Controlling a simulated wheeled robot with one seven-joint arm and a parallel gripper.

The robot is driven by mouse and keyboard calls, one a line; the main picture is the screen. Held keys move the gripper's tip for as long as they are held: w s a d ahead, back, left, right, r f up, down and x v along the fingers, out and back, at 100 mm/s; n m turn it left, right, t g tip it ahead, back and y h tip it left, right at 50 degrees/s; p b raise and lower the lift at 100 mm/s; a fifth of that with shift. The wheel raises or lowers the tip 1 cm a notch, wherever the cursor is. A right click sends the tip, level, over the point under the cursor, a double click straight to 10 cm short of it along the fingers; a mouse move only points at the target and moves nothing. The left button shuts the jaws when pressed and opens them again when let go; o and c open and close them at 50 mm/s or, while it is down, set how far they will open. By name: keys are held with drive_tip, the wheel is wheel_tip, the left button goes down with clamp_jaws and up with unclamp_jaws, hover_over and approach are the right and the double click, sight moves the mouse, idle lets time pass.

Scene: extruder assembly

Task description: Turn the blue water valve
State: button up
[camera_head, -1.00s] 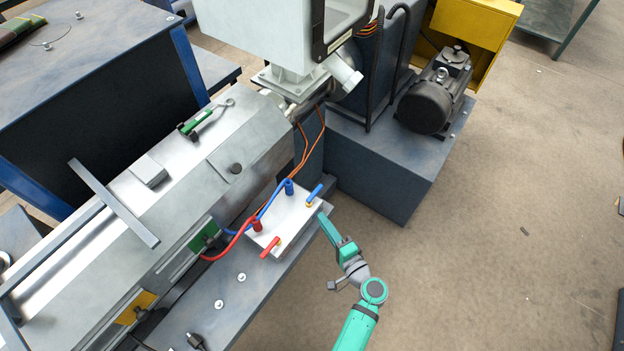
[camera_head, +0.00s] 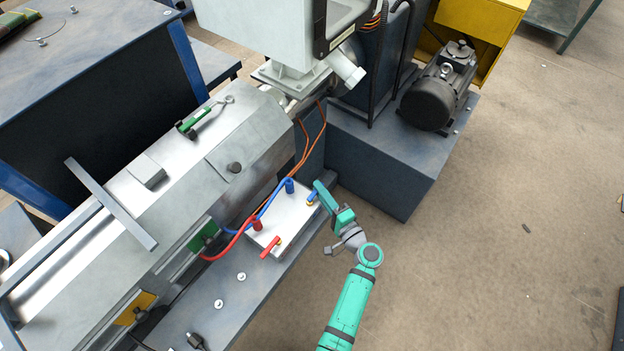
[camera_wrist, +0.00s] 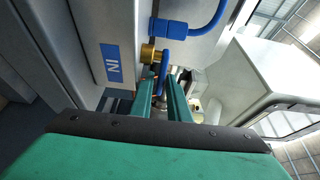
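The blue water valve has a short blue handle (camera_head: 311,199) on a brass fitting, at the right end of the white box (camera_head: 291,219). In the wrist view, the blue handle (camera_wrist: 164,68) lies between the tips of my green fingers, below a brass fitting (camera_wrist: 149,54). My gripper (camera_head: 318,186) is at the handle in the head view and partly covers it. In the wrist view, my gripper (camera_wrist: 162,82) has its two fingers apart, one on each side of the handle. Firm contact cannot be made out.
A red valve handle (camera_head: 270,247) and red and blue hoses are on the same white box. A blue label reading "IN" (camera_wrist: 111,63) is beside the valve. A dark machine base (camera_head: 385,165) stands just right of my gripper. Open floor lies further right.

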drive_tip(key=shift+x, duration=2.65)
clamp_jaws()
